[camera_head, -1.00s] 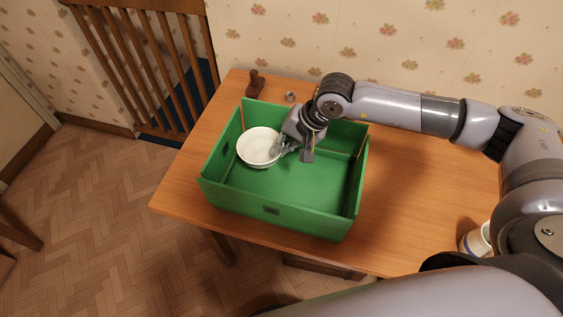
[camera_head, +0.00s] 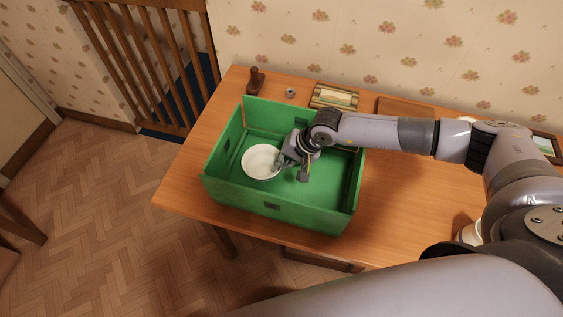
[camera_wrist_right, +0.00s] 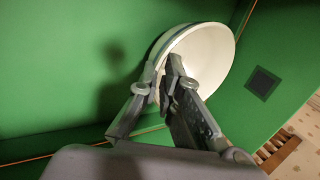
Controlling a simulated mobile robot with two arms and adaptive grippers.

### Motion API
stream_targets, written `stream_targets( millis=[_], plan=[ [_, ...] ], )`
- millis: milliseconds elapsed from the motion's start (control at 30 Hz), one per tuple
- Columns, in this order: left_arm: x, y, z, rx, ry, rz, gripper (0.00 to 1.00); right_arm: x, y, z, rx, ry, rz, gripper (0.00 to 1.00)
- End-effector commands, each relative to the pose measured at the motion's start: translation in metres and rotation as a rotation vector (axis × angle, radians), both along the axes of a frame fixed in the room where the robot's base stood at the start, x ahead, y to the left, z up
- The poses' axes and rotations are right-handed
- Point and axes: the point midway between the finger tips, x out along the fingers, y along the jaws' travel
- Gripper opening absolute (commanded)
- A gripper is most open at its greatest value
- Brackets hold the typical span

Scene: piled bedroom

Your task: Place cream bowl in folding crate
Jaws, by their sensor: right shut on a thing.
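The cream bowl (camera_head: 262,162) is inside the green folding crate (camera_head: 270,208), toward its left side. My right gripper (camera_head: 282,163) is shut on the bowl's right rim. In the right wrist view my right gripper (camera_wrist_right: 172,82) has its fingers on the rim of the cream bowl (camera_wrist_right: 212,50), with the crate's green wall and floor (camera_wrist_right: 60,60) around it. The bowl looks low in the crate; I cannot tell whether it touches the floor. My left gripper is not in view.
The crate stands on a wooden table (camera_head: 395,215). Behind it are a dark brown object (camera_head: 255,82), a small grey ring-like item (camera_head: 291,92) and a framed picture (camera_head: 335,97). A white cup (camera_head: 472,233) is partly hidden by my arm at the right.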

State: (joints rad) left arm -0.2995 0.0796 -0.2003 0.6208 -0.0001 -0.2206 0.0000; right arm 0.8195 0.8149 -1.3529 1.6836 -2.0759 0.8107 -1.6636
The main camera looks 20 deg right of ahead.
Motion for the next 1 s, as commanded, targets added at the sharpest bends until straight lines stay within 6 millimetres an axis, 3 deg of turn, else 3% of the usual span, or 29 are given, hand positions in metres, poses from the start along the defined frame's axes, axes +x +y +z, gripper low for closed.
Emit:
stream_targets(
  millis=[300, 700, 1000],
  plan=[
    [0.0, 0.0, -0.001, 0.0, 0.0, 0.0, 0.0, 0.0, 0.0, 0.0, 0.0, 0.0, -0.001, 0.26],
    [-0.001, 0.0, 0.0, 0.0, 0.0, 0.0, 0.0, 0.0, -0.002, 0.004, 0.0, 0.0, -0.001, 0.26],
    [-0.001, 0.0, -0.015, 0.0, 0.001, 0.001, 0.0, -0.016, -0.025, 0.054, -0.002, -0.004, 0.0, 0.26]
  ],
)
